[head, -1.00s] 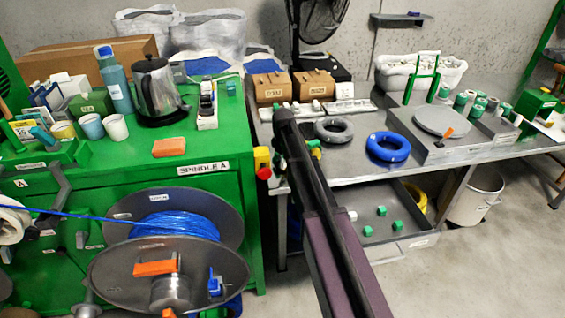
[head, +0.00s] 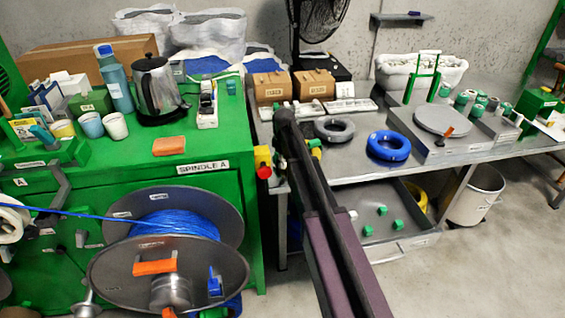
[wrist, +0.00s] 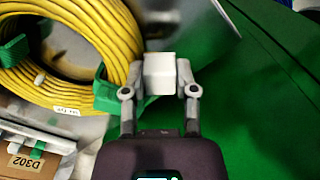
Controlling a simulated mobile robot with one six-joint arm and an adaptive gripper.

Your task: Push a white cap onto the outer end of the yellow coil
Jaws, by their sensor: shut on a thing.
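My gripper (wrist: 159,80) is shut on a white cap (wrist: 159,72) in the wrist view, with one finger on each side of it. The yellow coil (wrist: 75,22) lies at the upper left there, tied with green clips (wrist: 113,92) and marked with a small label. The cap is close beside the coil's right edge; I cannot tell whether they touch. The coil's outer end is not clearly visible. In the head view my arm hides the gripper, and something yellow (head: 417,195) shows partly in the lower tray.
A green surface (wrist: 265,100) fills the right of the wrist view. A labelled cardboard box (wrist: 27,163) is at lower left. In the head view the lower tray (head: 395,243) holds several green pieces. A blue coil (head: 388,146) and a grey coil (head: 334,129) lie on the bench.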

